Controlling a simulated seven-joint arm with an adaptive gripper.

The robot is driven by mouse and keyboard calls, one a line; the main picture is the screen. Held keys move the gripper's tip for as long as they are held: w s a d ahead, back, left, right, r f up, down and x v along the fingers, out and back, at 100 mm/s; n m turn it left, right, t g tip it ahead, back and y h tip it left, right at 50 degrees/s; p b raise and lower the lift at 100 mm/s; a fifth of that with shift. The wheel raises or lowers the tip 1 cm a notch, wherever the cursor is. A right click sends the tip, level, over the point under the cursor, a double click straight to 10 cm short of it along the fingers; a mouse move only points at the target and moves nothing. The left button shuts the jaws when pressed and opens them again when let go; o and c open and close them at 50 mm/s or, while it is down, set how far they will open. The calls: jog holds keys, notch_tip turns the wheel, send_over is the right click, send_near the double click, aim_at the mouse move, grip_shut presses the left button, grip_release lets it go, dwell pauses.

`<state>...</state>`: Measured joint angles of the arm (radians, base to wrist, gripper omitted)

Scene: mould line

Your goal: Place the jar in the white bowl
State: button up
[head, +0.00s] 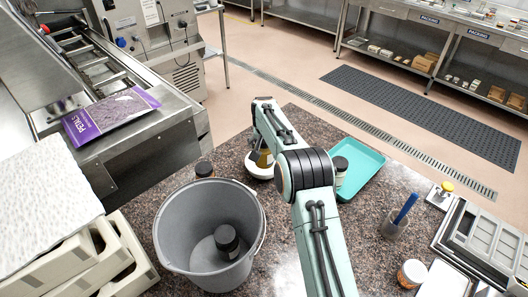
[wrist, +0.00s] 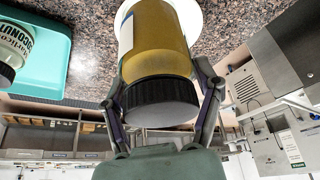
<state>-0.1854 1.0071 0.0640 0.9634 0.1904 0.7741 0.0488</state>
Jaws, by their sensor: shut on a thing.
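My gripper (wrist: 160,100) is shut on a jar (wrist: 155,45) with yellow-brown contents, a black lid and part of a pale label. In the head view, the jar (head: 265,159) is partly hidden by my arm. The white bowl (head: 259,174) stands on the speckled counter just left of my forearm, with the held jar over or within it. The bowl also shows behind the jar in the wrist view (wrist: 192,18). I cannot tell whether the jar touches the bowl.
A grey bucket (head: 175,215) holds a dark-lidded jar (head: 227,238). Another dark-lidded jar (head: 204,169) stands behind it. A teal tray (head: 365,172) at right holds a jar (head: 340,168). A cup (head: 394,226) with a blue tool and an orange-labelled jar (head: 411,273) stand farther right.

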aim_at(264, 152)
jog(key=shift+w+f, duration=0.25)
jog(key=shift+f, duration=1.45)
jog(key=o, duration=1.2)
jog(key=shift+f, duration=0.15)
